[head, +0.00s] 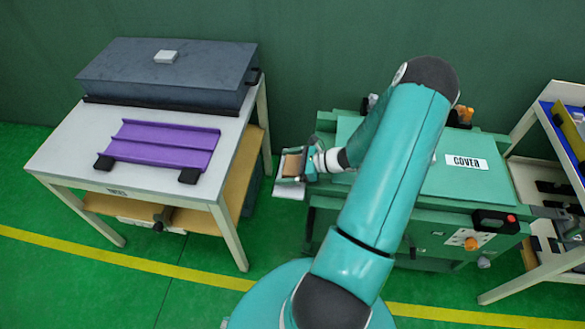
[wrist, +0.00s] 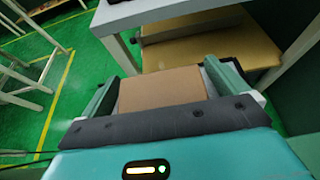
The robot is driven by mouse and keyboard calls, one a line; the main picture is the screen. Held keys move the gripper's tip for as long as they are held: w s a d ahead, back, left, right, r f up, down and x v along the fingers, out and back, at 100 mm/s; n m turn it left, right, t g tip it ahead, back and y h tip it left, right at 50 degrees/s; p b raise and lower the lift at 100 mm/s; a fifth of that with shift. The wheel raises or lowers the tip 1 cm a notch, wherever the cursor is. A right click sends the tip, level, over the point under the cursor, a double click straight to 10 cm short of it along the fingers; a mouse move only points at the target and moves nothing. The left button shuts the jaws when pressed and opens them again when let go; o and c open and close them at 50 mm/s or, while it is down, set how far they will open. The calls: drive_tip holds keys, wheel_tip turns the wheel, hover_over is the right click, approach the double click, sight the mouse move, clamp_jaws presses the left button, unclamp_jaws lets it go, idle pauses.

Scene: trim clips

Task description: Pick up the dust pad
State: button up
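My gripper (head: 292,166) is at the end of my teal arm, in the gap between the white table and the green machine. A tan block (wrist: 160,90) fills the space between its two teal fingers in the wrist view, and they appear shut on it. The block also shows as a small brown patch in the head view (head: 292,164). It looks like the dust pad, but no label confirms this. Its underside is hidden. A small white block (head: 166,56) lies on the dark grey case (head: 160,80) at the back of the table.
A purple ridged tray (head: 163,144) with black end pieces lies on the white table (head: 60,150). The green machine (head: 460,195) carries a COVER label. A shelf cart (head: 540,150) stands at the right. Open green floor lies in front of the table.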

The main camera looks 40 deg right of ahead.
sight(287, 164)
drive_tip(key=c, duration=0.9)
drive_tip(key=shift+r, duration=0.5)
wheel_tip(287, 164, up, 2)
drive_tip(key=shift+r, duration=0.2)
drive_tip(key=s+a+r, duration=0.6)
drive_tip(key=a, duration=0.1)
drive_tip(key=s+a+r, duration=0.3)
drive_tip(key=shift+a+r, duration=0.3)
drive_tip(key=shift+a, duration=0.1)
